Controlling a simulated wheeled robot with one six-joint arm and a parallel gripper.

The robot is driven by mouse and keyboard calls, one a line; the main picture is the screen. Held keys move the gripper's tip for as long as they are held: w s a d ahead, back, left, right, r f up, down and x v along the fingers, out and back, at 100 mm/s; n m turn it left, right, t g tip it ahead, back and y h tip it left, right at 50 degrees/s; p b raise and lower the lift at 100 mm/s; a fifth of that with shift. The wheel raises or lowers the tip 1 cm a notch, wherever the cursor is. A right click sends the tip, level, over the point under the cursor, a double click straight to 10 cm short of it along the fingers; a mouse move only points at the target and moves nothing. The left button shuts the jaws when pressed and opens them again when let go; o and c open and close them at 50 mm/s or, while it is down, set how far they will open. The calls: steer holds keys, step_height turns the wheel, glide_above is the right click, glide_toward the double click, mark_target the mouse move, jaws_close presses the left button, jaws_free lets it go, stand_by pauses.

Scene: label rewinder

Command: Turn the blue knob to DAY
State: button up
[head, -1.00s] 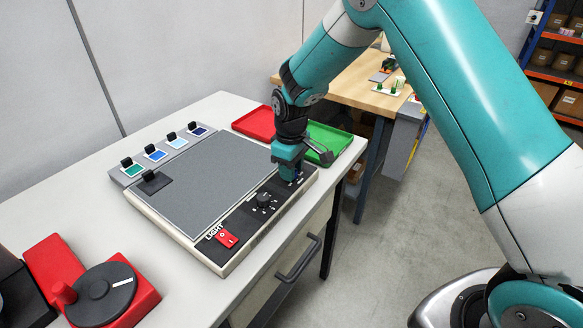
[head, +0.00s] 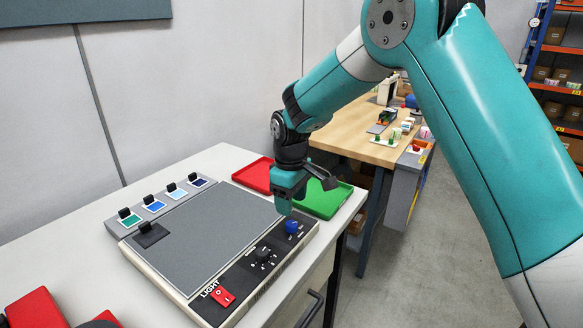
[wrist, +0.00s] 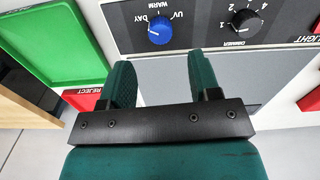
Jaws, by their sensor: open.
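The blue knob (head: 291,227) stands at the far right end of the black control strip, uncovered. It shows at the top of the wrist view (wrist: 160,31), with the words DAY, UV and WARM around it. A pale pointer mark seems to lie on the DAY side, but it is too small to be sure. My gripper (head: 284,208) is raised above the panel, next to the knob and apart from it. In the wrist view its two green fingers (wrist: 163,80) are spread with nothing between them.
The black dimmer knob (head: 262,256) and red light switch (head: 222,296) share the strip. A green tray (head: 323,199) and red tray (head: 254,175) lie behind my gripper. The grey panel surface (head: 205,232) is bare across most of its area.

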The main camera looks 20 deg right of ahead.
mark_target(291, 224)
step_height(291, 224, up, 11)
steer(key=b, duration=0.1)
stand_by(0.5)
steer(key=s+a+y, duration=0.2)
steer(key=s, duration=1.3)
steer(key=s+a+m+y, duration=0.1)
steer(key=s+a+y, duration=0.1)
steer(key=s, duration=1.4)
steer(key=shift+a+r, duration=0.2)
steer(key=shift+r, duration=0.25)
